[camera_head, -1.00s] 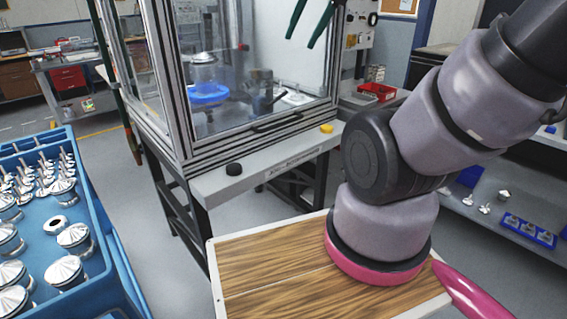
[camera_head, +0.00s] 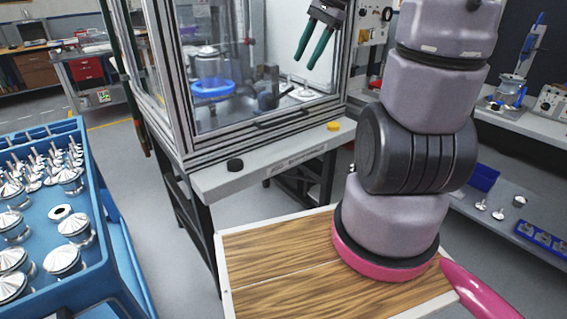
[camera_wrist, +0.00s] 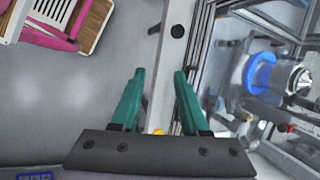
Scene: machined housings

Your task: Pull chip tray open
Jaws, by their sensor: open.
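No chip tray can be told apart for certain. The machine enclosure (camera_head: 177,85) has aluminium frame posts, clear panels and a dark handle bar (camera_head: 285,122) low on its front. Below it is a pale ledge (camera_head: 262,167) with lettering on its front edge. My gripper (camera_head: 307,62) has green fingers, spread apart and empty, pointing down in front of the clear panel in the head view. The fingers appear to touch nothing.
A black button (camera_head: 235,165) and a yellow button (camera_head: 333,126) sit on the ledge. A blue bin (camera_head: 110,228) of metal parts stands at left. My wooden-topped base is in front. A shelf bench (camera_head: 470,213) is at right. Grey floor lies between bin and machine.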

